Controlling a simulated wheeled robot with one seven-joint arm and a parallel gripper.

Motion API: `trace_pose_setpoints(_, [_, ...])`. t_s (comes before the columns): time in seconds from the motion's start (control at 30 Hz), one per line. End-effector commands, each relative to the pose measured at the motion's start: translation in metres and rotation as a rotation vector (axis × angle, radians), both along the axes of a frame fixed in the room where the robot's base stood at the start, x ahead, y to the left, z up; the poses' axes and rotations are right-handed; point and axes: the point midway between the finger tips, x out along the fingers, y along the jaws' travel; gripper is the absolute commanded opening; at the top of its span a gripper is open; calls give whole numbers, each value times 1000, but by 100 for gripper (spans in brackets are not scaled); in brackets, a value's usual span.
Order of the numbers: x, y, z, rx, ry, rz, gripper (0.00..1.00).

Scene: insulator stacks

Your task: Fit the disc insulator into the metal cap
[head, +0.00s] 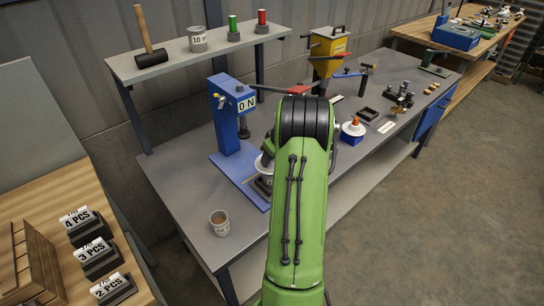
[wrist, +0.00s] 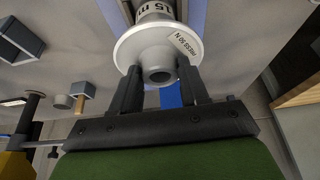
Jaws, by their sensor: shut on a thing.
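A white disc insulator (wrist: 128,48) with a tag reading "PRESS 50 N" fills the top middle of the wrist view. My gripper (wrist: 158,78) is shut on it, one dark finger on each side of its grey round stem. Beyond the disc, a pale cylinder (wrist: 155,11) with printed marks shows, partly cut off; whether it touches the disc or is the metal cap, I cannot tell. In the head view, the disc's white rim (head: 264,171) shows beside my green arm, above the blue press base. My gripper is hidden there by the arm.
A blue press (head: 232,135) marked "0 N" stands on the grey bench, just left of my arm. A cup (head: 220,222) is near the front left. A shelf (head: 200,54) runs behind.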

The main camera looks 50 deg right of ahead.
Motion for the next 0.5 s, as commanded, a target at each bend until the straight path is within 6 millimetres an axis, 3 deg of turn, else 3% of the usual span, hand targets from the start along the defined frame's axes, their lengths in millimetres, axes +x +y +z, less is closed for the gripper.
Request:
trace_pose_setpoints(0.37, [1, 0, -9, -2, -2, 1, 0])
trace_pose_setpoints(0.4, [1, 0, -9, -2, -2, 1, 47])
trace_pose_setpoints(0.5, [0, 0, -8, -2, -2, 1, 63])
